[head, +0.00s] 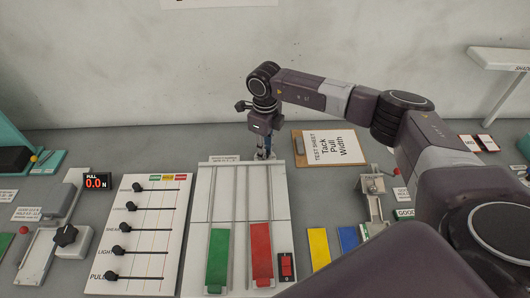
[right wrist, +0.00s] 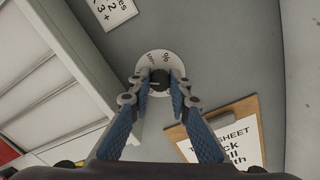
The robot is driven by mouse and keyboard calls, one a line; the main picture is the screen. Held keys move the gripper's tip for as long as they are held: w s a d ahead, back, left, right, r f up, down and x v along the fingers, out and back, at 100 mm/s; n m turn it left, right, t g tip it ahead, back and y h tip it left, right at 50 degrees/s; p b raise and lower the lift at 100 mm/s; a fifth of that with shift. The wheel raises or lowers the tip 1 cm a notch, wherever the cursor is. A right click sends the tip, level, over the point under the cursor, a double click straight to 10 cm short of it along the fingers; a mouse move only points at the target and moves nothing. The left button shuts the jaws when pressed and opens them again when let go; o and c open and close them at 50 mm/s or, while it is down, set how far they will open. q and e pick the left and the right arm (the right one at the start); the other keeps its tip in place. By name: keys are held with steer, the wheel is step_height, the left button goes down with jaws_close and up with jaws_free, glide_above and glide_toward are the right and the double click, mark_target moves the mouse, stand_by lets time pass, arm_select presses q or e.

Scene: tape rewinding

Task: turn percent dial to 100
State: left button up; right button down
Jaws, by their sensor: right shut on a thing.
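The percent dial shows in the right wrist view as a round white face (right wrist: 149,60) with dark marks and a dark knob (right wrist: 159,77) in its middle. The marks are too small to read for certain. My right gripper (right wrist: 158,92) has its two blue-padded fingers on either side of the knob and is shut on it. In the head view my right gripper (head: 264,153) points down behind the white lane board and hides most of the dial. My left gripper is not in view.
A clipboard test sheet (head: 334,145) lies just right of the gripper. The white lane board (head: 207,195), with green (head: 218,258) and red (head: 261,250) strips, stands in front. A slider panel (head: 125,203) is to the left. The wall (head: 120,70) rises behind.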

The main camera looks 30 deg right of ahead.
steer(key=m+b, duration=0.1)
steer(key=m, duration=1)
steer(key=shift+m+b, duration=0.3)
steer(key=shift+m, duration=0.1)
stand_by(0.3)
steer(key=c, duration=1.8)
jaws_free()
step_height(320, 180, up, 12)
